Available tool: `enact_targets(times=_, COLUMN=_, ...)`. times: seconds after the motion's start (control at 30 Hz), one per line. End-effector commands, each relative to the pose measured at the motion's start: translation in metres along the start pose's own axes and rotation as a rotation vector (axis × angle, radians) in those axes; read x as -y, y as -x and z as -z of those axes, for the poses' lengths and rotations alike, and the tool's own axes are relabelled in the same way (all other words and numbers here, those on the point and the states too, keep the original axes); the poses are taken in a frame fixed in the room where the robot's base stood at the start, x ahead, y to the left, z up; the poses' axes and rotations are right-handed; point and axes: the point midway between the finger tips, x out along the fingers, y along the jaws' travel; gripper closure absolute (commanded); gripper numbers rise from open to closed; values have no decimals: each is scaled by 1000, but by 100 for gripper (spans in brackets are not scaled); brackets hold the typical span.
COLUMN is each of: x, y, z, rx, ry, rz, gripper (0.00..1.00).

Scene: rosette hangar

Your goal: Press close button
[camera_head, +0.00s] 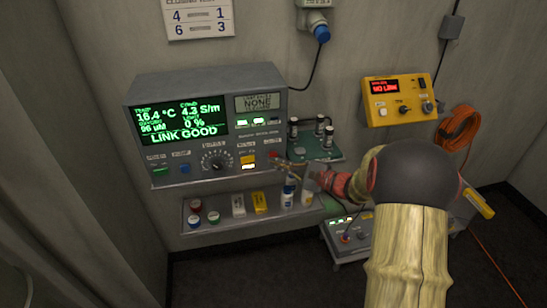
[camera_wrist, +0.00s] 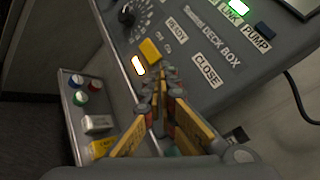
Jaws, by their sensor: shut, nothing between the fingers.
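The grey deck box (camera_head: 205,172) stands against the wall. Its front has a green screen reading LINK GOOD and a smaller display reading NONE. A small red button (camera_head: 273,155) shows at the lower right of its front, just beside my fingertips. In the wrist view the CLOSE label (camera_wrist: 207,70) is right of my fingertips, and the control beside it is hidden behind them. My gripper (camera_head: 285,165) is shut and empty, its tips at the lower right of the deck box. In the wrist view my gripper (camera_wrist: 165,75) points at the panel; I cannot tell whether it touches.
A yellow button (camera_head: 247,159) with a lit lamp is left of my fingertips. A shelf (camera_head: 215,231) below holds several caps, small boxes and bottles. A green rack (camera_head: 315,148) stands to the right. A yellow unit (camera_head: 395,100) reading NO LINK hangs on the wall.

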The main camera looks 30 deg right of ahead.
Motion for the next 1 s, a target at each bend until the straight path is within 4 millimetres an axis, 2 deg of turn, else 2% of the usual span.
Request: enact_targets(times=1.0, x=5, y=-7, z=5, rx=0, ry=0, rz=0, gripper=100)
